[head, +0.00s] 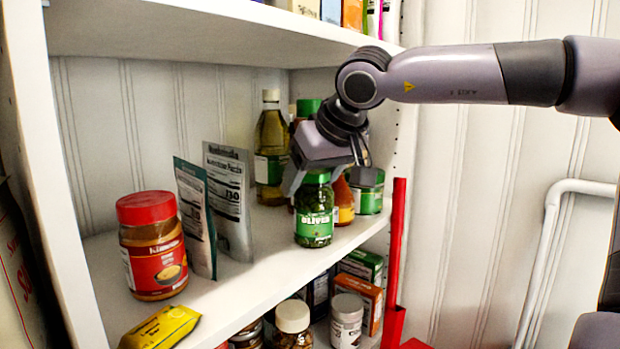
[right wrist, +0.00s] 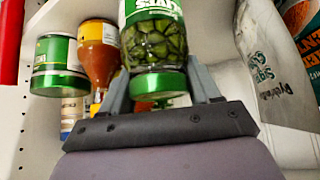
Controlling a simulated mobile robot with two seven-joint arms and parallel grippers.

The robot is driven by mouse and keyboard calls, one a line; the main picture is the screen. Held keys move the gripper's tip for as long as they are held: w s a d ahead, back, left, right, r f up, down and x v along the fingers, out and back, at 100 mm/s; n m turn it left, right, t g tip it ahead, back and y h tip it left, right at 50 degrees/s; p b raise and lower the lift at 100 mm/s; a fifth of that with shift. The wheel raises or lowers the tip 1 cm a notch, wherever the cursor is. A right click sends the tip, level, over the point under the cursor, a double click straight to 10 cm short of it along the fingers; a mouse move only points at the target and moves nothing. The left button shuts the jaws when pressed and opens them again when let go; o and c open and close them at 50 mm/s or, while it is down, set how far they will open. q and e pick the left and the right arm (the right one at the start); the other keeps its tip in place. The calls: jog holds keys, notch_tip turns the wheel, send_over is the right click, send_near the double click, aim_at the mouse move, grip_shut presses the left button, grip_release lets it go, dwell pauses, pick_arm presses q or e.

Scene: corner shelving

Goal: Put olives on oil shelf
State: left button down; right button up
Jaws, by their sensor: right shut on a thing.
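The olive jar (head: 314,212), glass with a green lid and green label, stands upright at the front of the middle shelf (head: 262,262). It also shows upside down in the right wrist view (right wrist: 154,40). My right gripper (head: 322,172) is shut on the jar near its lid, reaching in from the right. In the right wrist view the gripper's fingers (right wrist: 160,85) sit on both sides of the green lid. An oil bottle (head: 271,150) stands behind and left of the jar on the same shelf. My left gripper is in neither view.
An orange sauce bottle (head: 343,202) and a green-labelled can (head: 369,193) stand close right of the jar. Pouches (head: 228,200), a peanut butter jar (head: 153,246) and a yellow packet (head: 160,328) are at left. The upper shelf (head: 200,32) hangs above. Bare shelf lies between pouches and olives.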

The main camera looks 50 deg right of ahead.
jog(key=o, duration=1.5)
jog(key=shift+v, duration=6.05)
